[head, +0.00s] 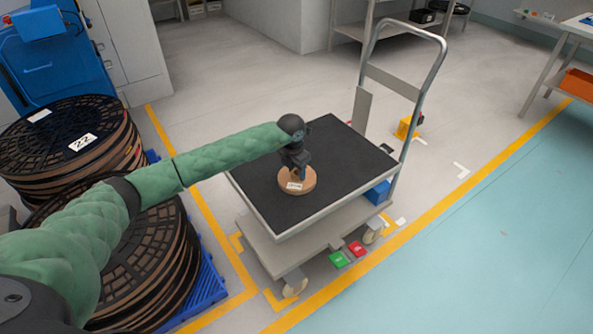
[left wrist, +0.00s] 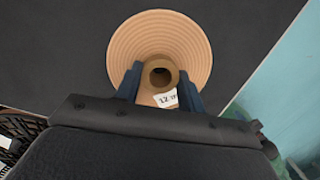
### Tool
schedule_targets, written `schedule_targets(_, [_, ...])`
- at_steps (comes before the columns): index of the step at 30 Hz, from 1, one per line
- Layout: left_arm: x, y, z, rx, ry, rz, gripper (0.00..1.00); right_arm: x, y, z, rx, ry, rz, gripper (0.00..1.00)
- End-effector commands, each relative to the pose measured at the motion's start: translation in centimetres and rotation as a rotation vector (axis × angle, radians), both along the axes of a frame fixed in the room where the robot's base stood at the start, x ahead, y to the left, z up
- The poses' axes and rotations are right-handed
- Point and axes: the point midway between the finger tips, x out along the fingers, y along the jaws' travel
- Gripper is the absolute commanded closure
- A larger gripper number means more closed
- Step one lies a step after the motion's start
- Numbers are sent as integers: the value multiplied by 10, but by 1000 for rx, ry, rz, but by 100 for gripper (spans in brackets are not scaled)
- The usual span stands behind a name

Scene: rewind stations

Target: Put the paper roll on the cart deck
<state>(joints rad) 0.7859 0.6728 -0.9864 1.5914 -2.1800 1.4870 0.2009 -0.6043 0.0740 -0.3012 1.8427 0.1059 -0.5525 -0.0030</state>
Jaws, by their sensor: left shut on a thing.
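The paper roll (head: 298,183) is a tan disc with a raised hub and a white label, seen at the middle of the cart deck (head: 345,160), a black mat with a light rim. My left gripper (head: 296,168) is above the roll, pointing down. In the left wrist view its two fingers (left wrist: 159,84) are shut on the hub of the roll (left wrist: 185,45), with the dark deck behind it. I cannot tell for sure whether the roll touches the deck. My right gripper is in neither view.
The cart's metal handle (head: 440,52) rises at the deck's far right. Large dark reels (head: 75,130) are stacked at the left on blue pallets. A yellow floor line (head: 430,215) runs past the cart; the blue-green floor beyond is clear.

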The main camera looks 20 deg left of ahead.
Motion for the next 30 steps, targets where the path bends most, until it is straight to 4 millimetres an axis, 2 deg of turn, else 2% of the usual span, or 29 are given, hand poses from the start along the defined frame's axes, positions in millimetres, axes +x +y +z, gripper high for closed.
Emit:
schedule_targets(4, [0,0,-4,0,0,0,89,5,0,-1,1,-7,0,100])
schedule_targets(5, [0,0,-3,0,0,0,55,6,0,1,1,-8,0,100])
schedule_targets(7, [0,0,-3,0,0,0,41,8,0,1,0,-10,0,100])
schedule_targets(8, [0,0,-3,0,0,0,39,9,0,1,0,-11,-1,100])
schedule_targets(16, [0,0,-2,0,0,0,39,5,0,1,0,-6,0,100])
schedule_targets(20, [0,0,5,0,-1,0,39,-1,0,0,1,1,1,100])
schedule_targets(25, [-2,3,30,1,-3,-1,39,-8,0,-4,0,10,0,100])
schedule_targets(30, [-6,4,64,1,-3,-1,39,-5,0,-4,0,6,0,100])
